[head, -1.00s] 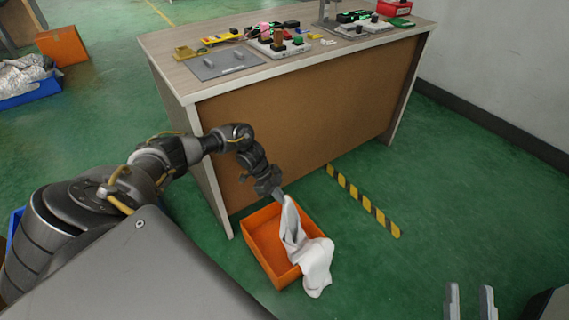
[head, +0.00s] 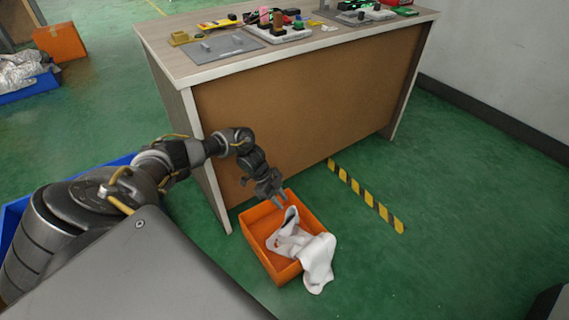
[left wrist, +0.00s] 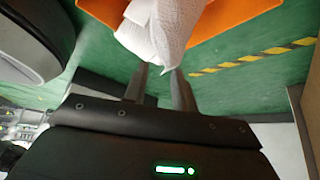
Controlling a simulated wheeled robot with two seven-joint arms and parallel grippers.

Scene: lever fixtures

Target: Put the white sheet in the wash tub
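The white sheet (head: 316,260) lies crumpled, partly inside the orange tub (head: 262,236) and partly draped over its right-hand rim, hanging outside toward the floor. A small peak of the sheet stands up near the gripper. My left gripper (head: 280,200) is above the tub's far part, pointing down, its fingers apart. In the left wrist view the sheet (left wrist: 160,28) is just beyond the two spread fingers (left wrist: 160,82), with the orange tub (left wrist: 240,14) behind it. The sheet appears free of the fingers. My right gripper is not in view.
A table (head: 300,100) stands behind the tub, with small parts and fixtures on top. A yellow-black floor stripe (head: 365,196) runs to the tub's right. Blue bins (head: 30,90) and an orange box (head: 60,42) are at the left.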

